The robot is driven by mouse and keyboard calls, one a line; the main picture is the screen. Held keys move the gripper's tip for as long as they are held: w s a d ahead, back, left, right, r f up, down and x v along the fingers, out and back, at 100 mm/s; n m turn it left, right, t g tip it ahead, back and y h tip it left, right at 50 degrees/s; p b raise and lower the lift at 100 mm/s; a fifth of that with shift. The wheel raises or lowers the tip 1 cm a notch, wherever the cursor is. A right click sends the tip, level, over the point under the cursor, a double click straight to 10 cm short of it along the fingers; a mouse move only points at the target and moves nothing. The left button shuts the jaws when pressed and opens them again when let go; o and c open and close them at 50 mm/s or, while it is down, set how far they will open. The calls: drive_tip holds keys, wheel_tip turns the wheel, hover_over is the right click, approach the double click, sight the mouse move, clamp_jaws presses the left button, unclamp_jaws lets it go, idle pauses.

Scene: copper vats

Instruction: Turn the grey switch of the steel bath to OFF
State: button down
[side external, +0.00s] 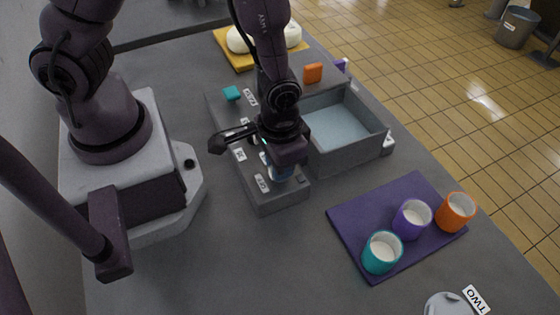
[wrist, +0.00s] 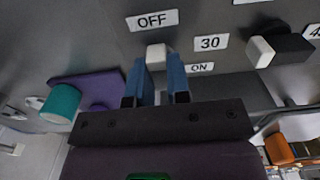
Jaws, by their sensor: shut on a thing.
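The steel bath (side external: 372,150) is a grey open box with pale blue liquid in it. A long grey control panel (side external: 275,203) with white labels runs along its left side. In the wrist view a pale grey switch (wrist: 157,54) sits between my two blue fingertips, with an OFF label (wrist: 152,20) above it. A 30 label (wrist: 210,43) and an ON label (wrist: 200,68) are to its right. My gripper (wrist: 161,70) is shut on this switch; it also shows low over the panel in the side view (side external: 280,173). The fingers hide part of the switch, and its exact setting is unclear.
Another dark knob with a white tip (wrist: 275,47) is on the panel. A purple mat (side external: 350,222) holds teal, purple and orange cups. A yellow board (side external: 240,60) with white lumps lies at the back.

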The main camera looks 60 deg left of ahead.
drive_tip(key=c, duration=1.1)
unclamp_jaws()
drive_tip(key=shift+r, duration=0.15)
wheel_tip(320, 180, up, 13)
drive_tip(key=shift+f, duration=0.15)
drive_tip(key=s+a+r+t, duration=0.1)
drive_tip(key=a+r+t, duration=0.1)
drive_tip(key=r, duration=0.3)
drive_tip(key=s+a+r+t, duration=0.1)
drive_tip(key=s+a+r, duration=0.1)
drive_tip(key=a+r, duration=0.3)
drive_tip(key=s+a+r+t, duration=0.2)
drive_tip(key=a+r, duration=0.1)
drive_tip(key=r, duration=0.3)
drive_tip(key=shift+a+t, duration=0.25)
drive_tip(key=shift+t, duration=0.05)
